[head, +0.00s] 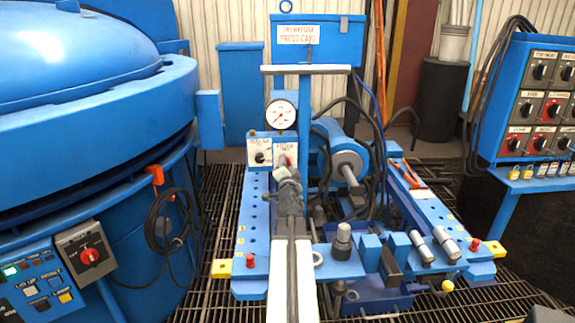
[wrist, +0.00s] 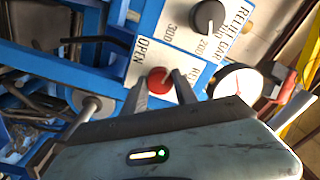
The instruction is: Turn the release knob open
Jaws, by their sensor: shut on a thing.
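The release knob (wrist: 158,77) is a small red round knob on a white plate in the wrist view, with the word OPEN printed beside it. My gripper (wrist: 161,88) has one finger on each side of the knob and is shut on it. In the head view, my gripper (head: 286,172) reaches up to the right-hand white plate below the gauge and covers most of the red knob (head: 289,160). How far the knob is turned cannot be told.
A dark knob on a RELIEF BAR plate (wrist: 208,17) sits close beside the red one. A round pressure gauge (head: 281,114) stands just above. A blue furnace vessel (head: 90,100) is at left and a switch panel (head: 535,95) at right. Hoses hang behind the press.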

